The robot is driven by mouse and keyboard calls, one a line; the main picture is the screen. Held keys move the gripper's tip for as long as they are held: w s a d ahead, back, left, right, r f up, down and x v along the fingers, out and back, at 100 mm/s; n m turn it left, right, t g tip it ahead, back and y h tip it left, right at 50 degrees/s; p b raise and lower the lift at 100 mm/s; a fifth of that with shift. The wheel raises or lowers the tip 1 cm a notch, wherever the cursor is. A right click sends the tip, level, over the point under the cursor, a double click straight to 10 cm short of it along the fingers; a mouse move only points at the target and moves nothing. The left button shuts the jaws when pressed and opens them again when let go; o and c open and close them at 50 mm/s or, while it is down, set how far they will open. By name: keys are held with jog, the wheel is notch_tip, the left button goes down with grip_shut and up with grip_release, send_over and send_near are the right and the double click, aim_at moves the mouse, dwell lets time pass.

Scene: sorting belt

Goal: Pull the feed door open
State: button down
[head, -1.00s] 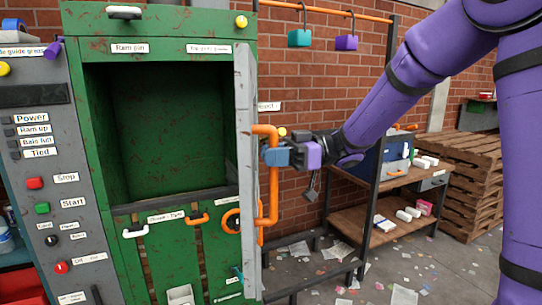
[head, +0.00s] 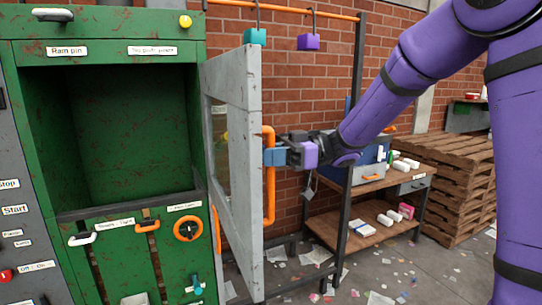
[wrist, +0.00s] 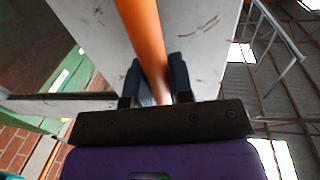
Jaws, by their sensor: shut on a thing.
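The feed door (head: 252,90) is a grey framed panel with a window, hinged at the right side of the green baler (head: 100,28). It stands swung out from the opening, which shows an empty green chamber (head: 125,130). An orange bar handle (head: 268,200) runs upright on the door's outer face. My gripper (head: 276,156) is at the handle's upper half, right of the door. In the wrist view my gripper's two dark fingers (wrist: 160,82) are shut on the orange handle (wrist: 138,25), one on each side.
A workbench (head: 375,180) with a blue box stands behind my arm, beside stacked pallets (head: 450,180). An orange rail (head: 290,12) with hanging teal and purple locks is above. Papers litter the floor (head: 390,275).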

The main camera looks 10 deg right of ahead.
jog(key=c, duration=1)
grip_release()
jog(key=d, duration=1)
jog(key=shift+w+d, duration=0.35)
jog(key=shift+d, duration=0.05)
